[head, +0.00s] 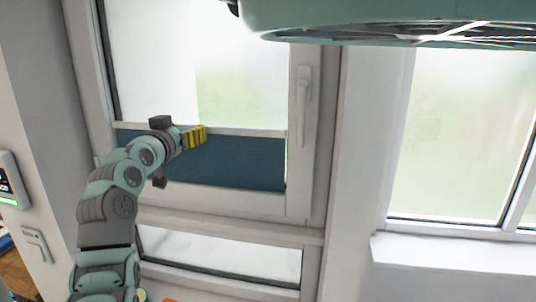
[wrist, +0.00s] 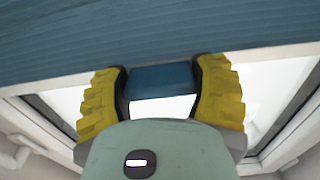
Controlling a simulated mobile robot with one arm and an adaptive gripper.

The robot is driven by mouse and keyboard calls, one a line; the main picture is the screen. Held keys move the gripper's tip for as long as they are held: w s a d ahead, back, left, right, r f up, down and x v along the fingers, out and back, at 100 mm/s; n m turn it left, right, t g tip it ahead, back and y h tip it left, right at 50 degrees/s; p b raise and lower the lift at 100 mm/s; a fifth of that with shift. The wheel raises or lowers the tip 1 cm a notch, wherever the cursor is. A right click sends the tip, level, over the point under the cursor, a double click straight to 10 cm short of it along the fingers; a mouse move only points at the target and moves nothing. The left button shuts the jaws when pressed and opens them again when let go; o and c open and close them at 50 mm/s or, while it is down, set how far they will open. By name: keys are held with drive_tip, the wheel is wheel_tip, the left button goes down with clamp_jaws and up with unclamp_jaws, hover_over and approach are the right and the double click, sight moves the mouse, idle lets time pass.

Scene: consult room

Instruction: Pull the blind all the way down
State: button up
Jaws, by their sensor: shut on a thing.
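The blue blind (head: 240,160) covers the lower part of the left window's upper pane, and pale glass shows above it. Its light rail (head: 255,132) runs along its upper edge. My gripper (head: 203,135) is at this rail, left of its middle. In the wrist view, my gripper (wrist: 162,75) has its yellow fingers on either side of a small blue handle (wrist: 160,82), shut on it. The handle joins the rail, with the blue fabric beyond. In the head view my fingers hide the handle.
A white window handle (head: 303,95) is on the frame to the right of the blind. A lower pane (head: 220,255) lies below the sill bar. A teal lamp-like fixture (head: 380,22) hangs at the top right. A wall panel (head: 8,180) is at far left.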

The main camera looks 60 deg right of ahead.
drive_tip(key=shift+s+f+b, duration=0.15)
drive_tip(key=shift+f+b, duration=4.55)
drive_tip(key=shift+b, duration=1.2)
drive_tip(key=o, duration=1.3)
drive_tip(key=shift+a, duration=0.1)
drive_tip(key=shift+o, duration=0.2)
drive_tip(key=shift+a, duration=0.1)
drive_tip(key=v, duration=1.1)
drive_tip(key=shift+a, duration=0.4)
